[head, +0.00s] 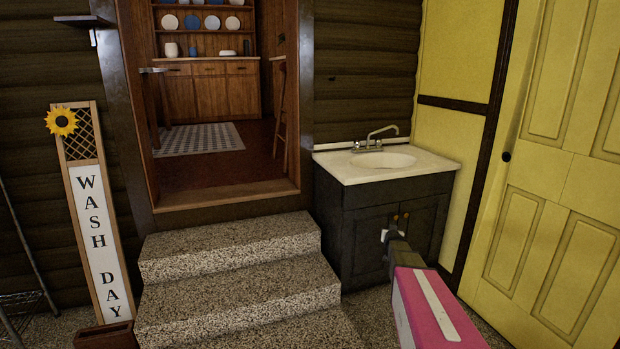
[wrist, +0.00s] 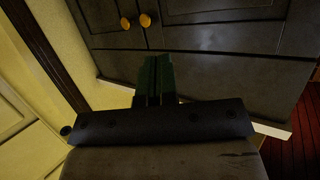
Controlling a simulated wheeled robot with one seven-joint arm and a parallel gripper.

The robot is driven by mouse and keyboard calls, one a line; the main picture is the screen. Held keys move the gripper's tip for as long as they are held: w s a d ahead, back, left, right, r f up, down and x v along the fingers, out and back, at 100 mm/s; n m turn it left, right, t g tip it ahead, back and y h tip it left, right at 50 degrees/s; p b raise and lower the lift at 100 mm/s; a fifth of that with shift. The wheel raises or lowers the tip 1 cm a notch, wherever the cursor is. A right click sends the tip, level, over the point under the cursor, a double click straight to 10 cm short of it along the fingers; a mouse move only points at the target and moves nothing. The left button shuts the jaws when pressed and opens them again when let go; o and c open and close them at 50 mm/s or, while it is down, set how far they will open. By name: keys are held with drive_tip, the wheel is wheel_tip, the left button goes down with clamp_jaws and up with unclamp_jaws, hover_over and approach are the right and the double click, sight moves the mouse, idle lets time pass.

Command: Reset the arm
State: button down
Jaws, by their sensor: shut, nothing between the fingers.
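My arm, pink with a white stripe, reaches in from the bottom right of the head view. Its dark end, my gripper (head: 393,222), shows in front of the dark sink cabinet (head: 365,238). In the wrist view my gripper (wrist: 156,78) has its two dark green fingers side by side, shut with nothing held. The cabinet front (wrist: 215,70) fills the upper part of the wrist view beyond the fingers. I cannot tell exactly how far the fingertips are from it.
A white sink (head: 385,160) tops the cabinet. Speckled steps (head: 235,270) lead to a doorway left of it. A yellow door (head: 550,190) is at right. A "WASH DAY" sign (head: 98,220) leans at left. Orange knobs (wrist: 146,20) are on the cabinet.

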drive_tip(key=s+a+n+g+y, duration=0.1)
drive_tip(key=s+a+g, duration=0.3)
drive_tip(key=s, duration=0.9)
drive_tip(key=s+a+f+n+g+y, duration=0.1)
drive_tip(key=s+a+g, duration=0.4)
drive_tip(key=s+a, duration=0.5)
drive_tip(key=s+a+g+y, duration=0.1)
drive_tip(key=s+a+g, duration=0.4)
drive_tip(key=s, duration=1.1)
drive_tip(key=shift+s+a+f+n, duration=0.2)
drive_tip(key=shift+s+a+n, duration=0.15)
drive_tip(key=shift+a, duration=0.6)
